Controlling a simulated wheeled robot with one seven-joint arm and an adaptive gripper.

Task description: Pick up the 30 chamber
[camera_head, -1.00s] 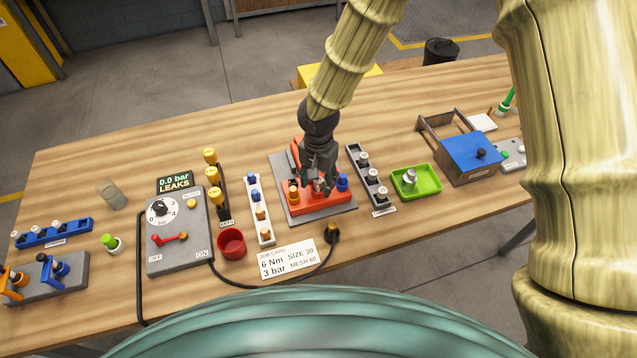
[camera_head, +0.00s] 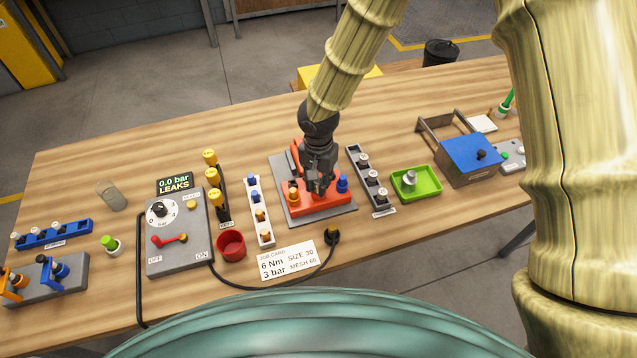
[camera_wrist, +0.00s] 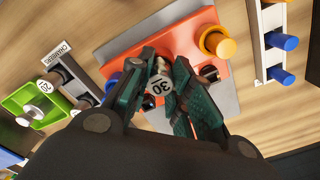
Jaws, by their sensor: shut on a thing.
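The 30 chamber (camera_wrist: 157,84) is a small pale metal cylinder marked "30". My gripper (camera_wrist: 159,72) is shut on it, with a dark green finger on each side, over the orange block (camera_wrist: 193,30). In the head view my gripper (camera_head: 319,187) hangs over the orange block (camera_head: 318,202) on its grey plate, between an orange knob and a blue knob. There the fingers mostly hide the chamber. I cannot tell whether the chamber touches the block or is clear of it.
A white rack (camera_head: 252,205) of blue and orange parts stands left. A black hose (camera_head: 290,282) runs in front.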

